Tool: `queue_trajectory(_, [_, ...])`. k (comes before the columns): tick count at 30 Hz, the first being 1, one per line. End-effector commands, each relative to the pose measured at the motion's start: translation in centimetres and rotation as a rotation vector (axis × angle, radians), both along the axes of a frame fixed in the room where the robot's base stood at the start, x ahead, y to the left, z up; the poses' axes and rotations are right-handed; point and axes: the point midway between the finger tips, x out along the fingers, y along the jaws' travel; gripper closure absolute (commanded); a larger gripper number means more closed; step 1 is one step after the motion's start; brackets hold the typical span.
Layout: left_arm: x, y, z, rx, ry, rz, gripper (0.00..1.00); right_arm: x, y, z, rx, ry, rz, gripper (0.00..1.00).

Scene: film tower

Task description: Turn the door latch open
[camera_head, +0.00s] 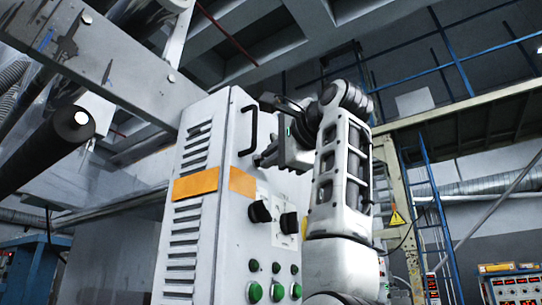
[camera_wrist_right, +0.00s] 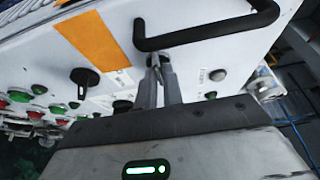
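The white cabinet (camera_head: 218,170) stands in the middle of the head view, its door front facing right. My right gripper (camera_head: 262,158) is at this front, just below the black bar handle (camera_head: 250,130). In the wrist view, the two grey fingers (camera_wrist_right: 160,80) are close together with a narrow gap. A small metal piece, which looks like the door latch (camera_wrist_right: 155,62), is between their tips, right under the handle (camera_wrist_right: 205,32). The fingers partly hide it, so its angle is not clear. My left gripper is not in view.
Black rotary knobs (camera_head: 260,211) and green buttons (camera_head: 254,291) are on the panel below. An orange stripe (camera_wrist_right: 92,40) crosses the front left of the fingers. A black roller (camera_head: 60,140) and a grey beam (camera_head: 105,55) are at the left. A blue ladder (camera_head: 430,210) stands at the right.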

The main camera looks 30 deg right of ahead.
Motion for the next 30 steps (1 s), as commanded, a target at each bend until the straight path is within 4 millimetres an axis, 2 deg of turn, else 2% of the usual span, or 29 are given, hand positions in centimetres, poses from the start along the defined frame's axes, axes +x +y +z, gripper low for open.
queue_trajectory(1, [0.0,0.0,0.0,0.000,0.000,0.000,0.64,0.0,0.0,0.0,0.002,0.000,0.000,0.78])
queue_trajectory(2, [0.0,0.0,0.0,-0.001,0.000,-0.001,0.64,0.0,0.0,0.0,0.002,0.000,0.000,0.70])
queue_trajectory(11, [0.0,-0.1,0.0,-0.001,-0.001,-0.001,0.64,-0.1,0.0,0.0,0.000,-0.001,0.000,0.70])
queue_trajectory(14, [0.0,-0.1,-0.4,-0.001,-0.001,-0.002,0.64,-0.8,0.0,-0.1,0.000,-0.002,0.000,0.70])
queue_trajectory(17, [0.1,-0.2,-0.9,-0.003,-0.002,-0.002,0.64,-2.2,0.0,-0.2,0.000,-0.004,-0.001,0.70])
queue_trajectory(21, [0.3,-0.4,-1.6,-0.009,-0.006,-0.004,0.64,-5.5,0.0,-0.3,0.000,-0.007,0.000,0.70])
queue_trajectory(30, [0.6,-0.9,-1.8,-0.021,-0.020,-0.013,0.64,-12.5,0.0,-0.1,0.001,-0.004,0.000,0.70])
